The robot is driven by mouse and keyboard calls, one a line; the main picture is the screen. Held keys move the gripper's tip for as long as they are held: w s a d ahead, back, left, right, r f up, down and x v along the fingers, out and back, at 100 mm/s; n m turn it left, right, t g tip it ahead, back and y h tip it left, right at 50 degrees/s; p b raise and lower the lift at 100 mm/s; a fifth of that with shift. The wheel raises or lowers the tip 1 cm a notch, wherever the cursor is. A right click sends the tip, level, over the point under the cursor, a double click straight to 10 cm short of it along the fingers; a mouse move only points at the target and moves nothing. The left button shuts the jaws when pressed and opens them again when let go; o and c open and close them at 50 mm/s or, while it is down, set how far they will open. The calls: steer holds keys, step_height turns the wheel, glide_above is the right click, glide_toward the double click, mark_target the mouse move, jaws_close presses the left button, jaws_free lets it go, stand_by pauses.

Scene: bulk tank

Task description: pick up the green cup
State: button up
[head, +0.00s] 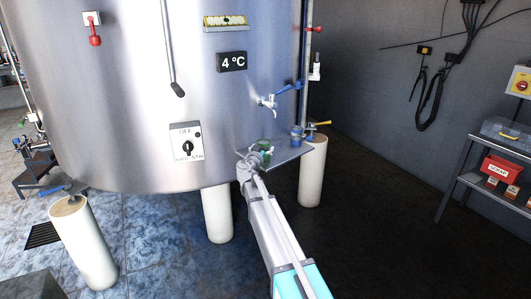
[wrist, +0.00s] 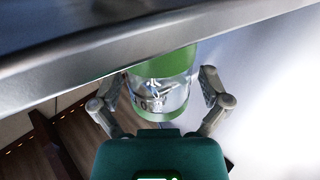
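The green cup (head: 265,143) is on the small metal shelf (head: 291,152) fixed to the front of the steel tank, at the shelf's left part. In the wrist view the cup (wrist: 162,88) is clear in the middle with green bands at both ends and dark lettering. My gripper (head: 257,154) is at the cup. In the wrist view one finger of my gripper (wrist: 162,80) stands on each side of the cup, with what look like narrow gaps. The fingers are spread, and I see no clear grip. The shelf edge crosses the wrist view above and partly covers the cup.
A blue cup (head: 297,133) stands on the shelf to the right, below a tap (head: 268,101) with a blue lever. A yellow-handled valve (head: 319,124) is right of the shelf. White tank legs (head: 217,213) stand below.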

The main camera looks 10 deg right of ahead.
steer(key=c, duration=0.6)
steer(key=shift+r, duration=0.1)
step_height(320, 180, up, 3)
steer(key=p, duration=0.2)
steer(key=shift+f+p, duration=0.2)
steer(key=shift+p, duration=0.2)
steer(key=shift+s+a+r+p, duration=0.8)
steer(key=shift+s+r+p, duration=0.9)
steer(key=shift+s, duration=0.5)
steer(key=shift+s+a+r+p, duration=0.85)
steer(key=shift+s+r+p, duration=0.9)
steer(key=shift+s, duration=0.45)
steer(key=shift+s+a+r+p, duration=0.8)
steer(key=shift+s+r+p, duration=0.9)
steer(key=shift+s, duration=0.5)
steer(key=shift+r, duration=0.1)
step_height(320, 180, up, 13)
steer(key=p, duration=1.3)
steer(key=shift+s, duration=0.1)
